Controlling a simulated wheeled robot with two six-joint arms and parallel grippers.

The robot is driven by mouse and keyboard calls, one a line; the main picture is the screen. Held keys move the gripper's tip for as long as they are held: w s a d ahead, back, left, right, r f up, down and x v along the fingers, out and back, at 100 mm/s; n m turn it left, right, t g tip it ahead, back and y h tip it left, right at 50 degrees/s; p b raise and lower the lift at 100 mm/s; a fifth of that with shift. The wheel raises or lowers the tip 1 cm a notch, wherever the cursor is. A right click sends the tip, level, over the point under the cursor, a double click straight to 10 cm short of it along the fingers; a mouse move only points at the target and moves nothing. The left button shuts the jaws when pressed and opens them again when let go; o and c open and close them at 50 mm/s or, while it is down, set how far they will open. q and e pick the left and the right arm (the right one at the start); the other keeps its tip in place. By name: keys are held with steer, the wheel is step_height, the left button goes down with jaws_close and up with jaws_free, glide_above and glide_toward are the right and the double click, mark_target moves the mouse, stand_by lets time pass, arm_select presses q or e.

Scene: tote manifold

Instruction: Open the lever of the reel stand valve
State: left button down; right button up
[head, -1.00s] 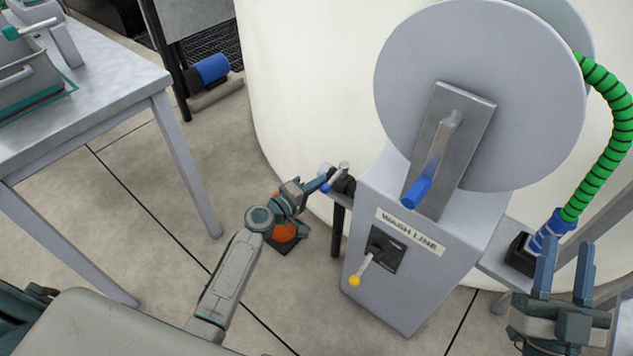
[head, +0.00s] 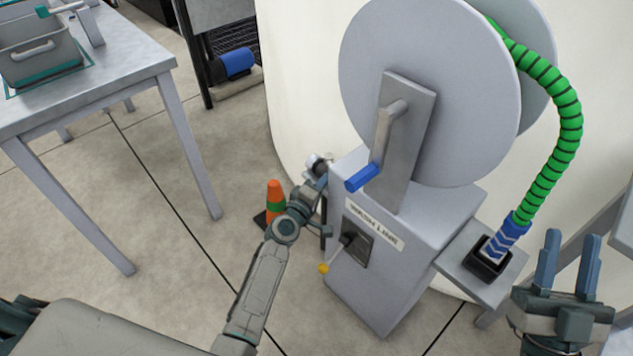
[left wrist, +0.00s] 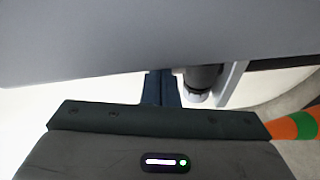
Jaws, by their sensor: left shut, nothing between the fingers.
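The grey reel stand (head: 382,290) carries a label that seems to read WASH LINE. Below the label a black plate (head: 358,248) bears a lever with a yellow knob (head: 323,269), slanting down to the left. A pale fitting (head: 316,161) shows at the stand's left side; the left wrist view shows a dark round fitting (left wrist: 200,82) there. I cannot tell which is the named valve. My left gripper (head: 320,178) is shut and empty beside the stand's left side, near that fitting; its fingers (left wrist: 160,88) partly hide it. My right gripper (head: 568,250) is open and empty.
A reel disc (head: 430,85) with a blue-handled crank (head: 362,178) tops the stand. A green hose (head: 560,150) ends in a holder (head: 488,262) on a side shelf. A cone (head: 275,198) stands behind my left arm. A table (head: 110,85) is at left.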

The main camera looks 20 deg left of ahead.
arm_select(q)
steer(key=shift+w+d, duration=0.1)
steer(key=shift+d, duration=0.55)
arm_select(e)
steer(key=shift+s+r+n+t, duration=0.3)
steer(key=shift+s+r+t, duration=0.1)
steer(key=shift+r, duration=0.1)
arm_select(q)
steer(key=shift+a, duration=0.1)
